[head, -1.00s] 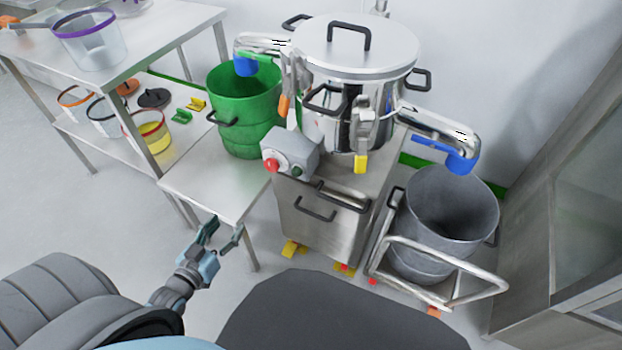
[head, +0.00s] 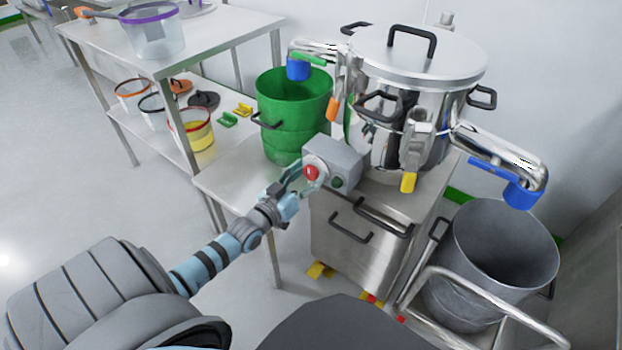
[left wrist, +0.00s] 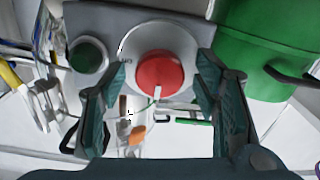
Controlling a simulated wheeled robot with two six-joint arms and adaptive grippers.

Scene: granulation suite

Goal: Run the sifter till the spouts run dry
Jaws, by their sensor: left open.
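The sifter (head: 425,55) is a steel drum with a black-handled lid on a steel cabinet. Its control box (head: 338,160) has a red knob (head: 311,172) and a dark green button (head: 337,182). One spout ends in a blue cuff (head: 298,68) over a green bin (head: 290,115); the other ends in a blue cuff (head: 522,195) above a grey bin (head: 500,250). My left gripper (head: 292,182) is open at the box. In the left wrist view the red knob (left wrist: 160,72) lies between its fingers (left wrist: 162,100), and the green button (left wrist: 88,55) sits left. Contact is unclear. My right gripper is out of view.
A steel table (head: 235,45) with a purple-rimmed tub (head: 152,35) stands at left, with several sieves and tubs on its lower shelf. A trolley rail (head: 470,290) surrounds the grey bin. Open floor (head: 60,180) lies at left.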

